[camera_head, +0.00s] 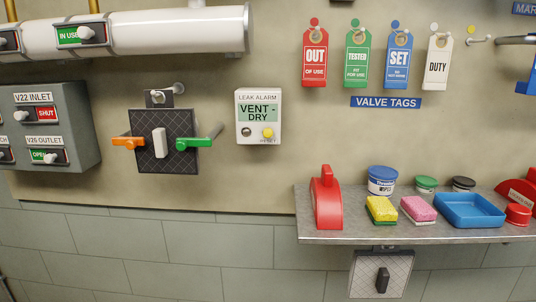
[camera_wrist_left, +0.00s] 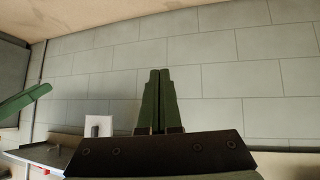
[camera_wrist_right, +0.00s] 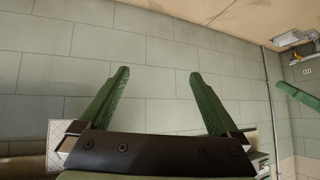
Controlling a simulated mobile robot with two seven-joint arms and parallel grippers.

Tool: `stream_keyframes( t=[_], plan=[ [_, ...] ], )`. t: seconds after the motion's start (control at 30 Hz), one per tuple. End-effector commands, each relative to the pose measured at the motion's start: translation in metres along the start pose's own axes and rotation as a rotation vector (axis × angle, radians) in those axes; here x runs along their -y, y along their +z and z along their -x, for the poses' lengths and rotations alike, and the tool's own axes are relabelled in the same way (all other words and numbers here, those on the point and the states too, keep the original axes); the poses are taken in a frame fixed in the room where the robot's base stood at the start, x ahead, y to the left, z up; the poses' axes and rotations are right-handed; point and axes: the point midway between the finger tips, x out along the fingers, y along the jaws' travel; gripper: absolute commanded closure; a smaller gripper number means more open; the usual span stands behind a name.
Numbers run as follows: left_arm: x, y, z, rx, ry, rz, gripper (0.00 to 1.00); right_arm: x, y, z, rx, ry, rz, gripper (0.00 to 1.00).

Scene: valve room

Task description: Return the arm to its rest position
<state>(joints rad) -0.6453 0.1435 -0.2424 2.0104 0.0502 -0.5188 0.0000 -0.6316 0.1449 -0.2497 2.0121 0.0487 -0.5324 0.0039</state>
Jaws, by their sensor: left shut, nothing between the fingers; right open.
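Neither of my arms shows in the head view. In the left wrist view my left gripper (camera_wrist_left: 159,76) is shut, its two green fingers side by side with nothing between them. In the right wrist view my right gripper (camera_wrist_right: 159,75) is open, its green fingers wide apart and empty. Both grippers have the grey tiled wall behind them and touch nothing that I can see. A green finger-like part shows at the left edge of the left wrist view and another at the right edge of the right wrist view.
A metal shelf (camera_head: 330,233) on the right holds a red wedge-shaped object (camera_head: 328,205), sponges, tubs and a blue tray (camera_head: 470,222). A panel (camera_head: 163,165) with orange and green handles, a leak alarm (camera_head: 258,120), a grey valve box (camera_head: 60,115) and a white pipe (camera_head: 180,32) are on the wall.

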Motion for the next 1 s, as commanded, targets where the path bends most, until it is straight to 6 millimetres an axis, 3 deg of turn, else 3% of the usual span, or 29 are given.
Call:
stream_keyframes(
  t=[0.03, 0.13, 0.43, 1.0],
  plan=[
    [0.000, -0.016, 0.016, 0.000, -0.006, 0.003, 1.00, 0.000, -0.019, 0.018, -0.008, 0.005, -0.002, 0.02],
    [0.004, -0.027, 0.031, 0.001, -0.020, 0.008, 1.00, -0.002, -0.033, 0.034, -0.018, 0.016, -0.005, 0.02],
    [0.014, -0.054, 0.073, 0.001, -0.058, 0.019, 1.00, -0.016, -0.053, 0.076, -0.003, 0.064, -0.019, 0.02],
    [0.017, -0.057, 0.079, -0.001, -0.067, 0.021, 1.00, -0.019, -0.050, 0.082, 0.002, 0.074, -0.024, 0.02]
  ],
)
